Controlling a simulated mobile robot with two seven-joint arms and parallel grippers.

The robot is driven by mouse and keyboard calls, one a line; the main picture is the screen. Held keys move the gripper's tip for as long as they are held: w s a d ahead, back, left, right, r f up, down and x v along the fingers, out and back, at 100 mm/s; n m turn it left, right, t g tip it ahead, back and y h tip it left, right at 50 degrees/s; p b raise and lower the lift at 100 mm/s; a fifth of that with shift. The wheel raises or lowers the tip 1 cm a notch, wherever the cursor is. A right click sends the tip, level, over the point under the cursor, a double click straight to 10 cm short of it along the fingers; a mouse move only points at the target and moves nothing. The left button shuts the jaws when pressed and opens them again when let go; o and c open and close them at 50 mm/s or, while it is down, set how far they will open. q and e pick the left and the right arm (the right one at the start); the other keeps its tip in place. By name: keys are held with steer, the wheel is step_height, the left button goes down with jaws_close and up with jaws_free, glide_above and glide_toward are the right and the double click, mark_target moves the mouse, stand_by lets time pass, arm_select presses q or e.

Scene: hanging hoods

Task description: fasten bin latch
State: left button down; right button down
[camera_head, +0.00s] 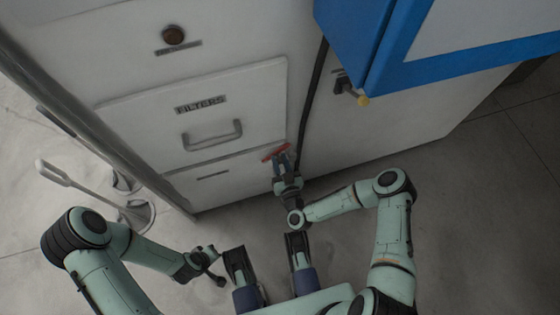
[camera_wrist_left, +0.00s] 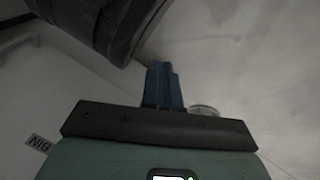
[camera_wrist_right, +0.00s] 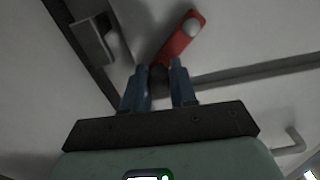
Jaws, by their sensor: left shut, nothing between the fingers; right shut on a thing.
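The bin latch is a red lever (camera_head: 275,152) at the upper right corner of the lower front panel (camera_head: 225,185), whose label is too small to read in the head view. In the right wrist view the lever (camera_wrist_right: 181,38) slants up to the right, with a pale round end. My right gripper (camera_head: 284,163) is at the latch, its blue fingers (camera_wrist_right: 158,82) shut on the dark piece at the lever's lower end. My left gripper (camera_wrist_left: 164,84) is shut and empty, low and away from the cabinet front; a BIN label (camera_wrist_left: 39,143) shows in its wrist view.
Above the latch is a FILTERS drawer (camera_head: 243,95) with a bar handle (camera_head: 212,136). A blue-framed door (camera_head: 375,60) overhangs at upper right, near a yellow-tipped valve (camera_head: 352,92). A pale long-handled object (camera_head: 62,175) stands at left. Floor at right is clear.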

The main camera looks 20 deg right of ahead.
steer(key=shift+d+f+m, duration=0.2)
steer(key=shift+f+m, duration=0.05)
steer(key=shift+m, duration=0.35)
steer(key=shift+d+f+m, duration=0.15)
steer(key=shift+f+m, duration=0.05)
steer(key=shift+m, duration=0.4)
arm_select(q)
steer(key=shift+s+a+f+g+b, duration=0.1)
steer(key=shift+s+f+g+b, duration=0.3)
steer(key=shift+s+f, duration=0.4)
arm_select(e)
steer(key=shift+w+d+f+m, duration=0.1)
steer(key=shift+f+m, duration=0.35)
steer(key=shift+m, duration=0.5)
steer(key=shift+s+d+f+m, duration=0.15)
steer(key=shift+f+m, duration=0.25)
steer(key=shift+m, duration=0.6)
steer(key=shift+w+d+f+m, duration=0.15)
steer(key=shift+f+m, duration=0.3)
steer(key=shift+m, duration=0.5)
steer(key=shift+a, duration=0.1)
steer(key=c, duration=0.9)
jaws_free()
steer(key=shift+f, duration=0.1)
